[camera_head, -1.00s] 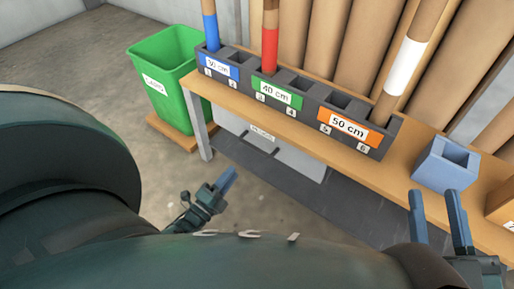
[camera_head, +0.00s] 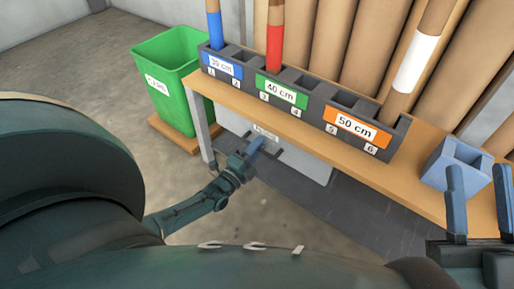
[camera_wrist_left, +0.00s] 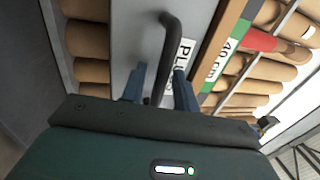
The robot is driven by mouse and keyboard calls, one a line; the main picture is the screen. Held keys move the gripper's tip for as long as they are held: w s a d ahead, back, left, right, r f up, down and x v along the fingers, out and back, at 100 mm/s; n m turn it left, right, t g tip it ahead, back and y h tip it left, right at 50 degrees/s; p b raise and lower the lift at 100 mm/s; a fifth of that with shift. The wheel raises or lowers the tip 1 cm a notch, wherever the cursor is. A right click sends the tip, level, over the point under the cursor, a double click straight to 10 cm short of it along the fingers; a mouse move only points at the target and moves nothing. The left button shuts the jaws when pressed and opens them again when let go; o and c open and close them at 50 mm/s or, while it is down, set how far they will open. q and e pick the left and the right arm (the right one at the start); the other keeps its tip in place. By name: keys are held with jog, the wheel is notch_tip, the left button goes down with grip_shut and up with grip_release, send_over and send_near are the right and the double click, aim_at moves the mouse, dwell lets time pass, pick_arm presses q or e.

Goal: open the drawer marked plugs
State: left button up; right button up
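The grey drawer (camera_head: 302,162) sits under the bench top; its small label (camera_head: 266,131) is partly covered by my left gripper in the head view. In the left wrist view the drawer front (camera_wrist_left: 128,35) carries a white label (camera_wrist_left: 184,54) starting "PLU", the rest hidden by a finger. A dark bar handle (camera_wrist_left: 170,40) stands out beside the label. My left gripper (camera_head: 256,146), also in the wrist view (camera_wrist_left: 160,85), is open, with the handle's near end between its fingers; I cannot tell if they touch it. My right gripper (camera_head: 479,195) is open and empty.
The wooden bench (camera_head: 408,183) carries a dark rack (camera_head: 310,82) with tubes and a blue-grey holder (camera_head: 455,168). A green bin (camera_head: 166,75) stands left of the bench. The floor in front of the drawer is clear.

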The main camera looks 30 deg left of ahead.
pick_arm(q)
jog(key=shift+c, duration=0.3)
grip_shut()
jog(key=shift+s, duration=0.15)
